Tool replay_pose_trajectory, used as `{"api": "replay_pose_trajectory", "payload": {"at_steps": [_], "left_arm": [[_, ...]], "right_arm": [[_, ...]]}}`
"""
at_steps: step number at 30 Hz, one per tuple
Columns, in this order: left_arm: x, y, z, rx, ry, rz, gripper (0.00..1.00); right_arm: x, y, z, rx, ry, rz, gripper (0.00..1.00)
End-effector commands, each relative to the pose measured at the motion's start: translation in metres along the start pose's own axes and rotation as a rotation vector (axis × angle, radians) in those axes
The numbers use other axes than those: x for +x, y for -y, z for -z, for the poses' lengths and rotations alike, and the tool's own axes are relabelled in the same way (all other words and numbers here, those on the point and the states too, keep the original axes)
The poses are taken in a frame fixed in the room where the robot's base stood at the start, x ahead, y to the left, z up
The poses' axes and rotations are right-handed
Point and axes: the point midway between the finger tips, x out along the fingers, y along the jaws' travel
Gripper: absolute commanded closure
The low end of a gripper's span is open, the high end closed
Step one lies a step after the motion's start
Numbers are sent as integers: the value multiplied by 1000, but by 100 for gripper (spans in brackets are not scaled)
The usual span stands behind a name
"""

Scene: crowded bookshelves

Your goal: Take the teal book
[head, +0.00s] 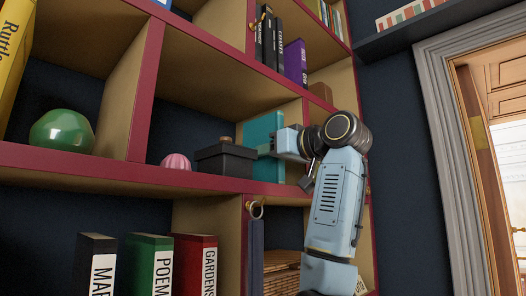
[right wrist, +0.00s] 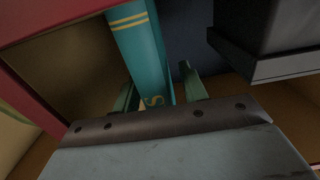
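The teal book (head: 264,132) stands upright in a middle shelf compartment, right of a dark box. In the right wrist view, the teal book (right wrist: 141,45) shows its spine with yellow bands and part of a yellow letter. My right gripper (head: 265,150) reaches in from the right in front of it. In the wrist view, the fingers of my right gripper (right wrist: 157,78) are apart, one on each side of the book's spine. A gap shows between the right finger and the book. The arm hides part of the book in the head view. My left gripper is not in view.
The dark lidded box (head: 224,160) stands close left of the book and shows in the wrist view (right wrist: 270,35). A pink ribbed ball (head: 175,162) and a green vase (head: 62,132) stand farther left. The red shelf edge (head: 215,183) runs below. A red divider (right wrist: 40,65) rises left in the wrist view.

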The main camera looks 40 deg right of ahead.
Motion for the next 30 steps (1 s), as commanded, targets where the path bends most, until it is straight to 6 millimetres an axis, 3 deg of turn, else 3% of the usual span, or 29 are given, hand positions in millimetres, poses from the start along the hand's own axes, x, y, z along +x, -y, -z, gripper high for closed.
{"api": "replay_pose_trajectory", "payload": {"at_steps": [1, 9, 22, 30], "left_arm": [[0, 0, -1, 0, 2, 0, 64], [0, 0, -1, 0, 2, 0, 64], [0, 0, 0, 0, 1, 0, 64], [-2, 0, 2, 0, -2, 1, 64]], "right_arm": [[0, 0, 0, 0, 0, 0, 64], [0, 0, 0, 0, 0, 0, 100], [-1, 0, 4, -1, -2, 0, 100], [-1, 0, 27, 0, -2, 0, 100]]}}
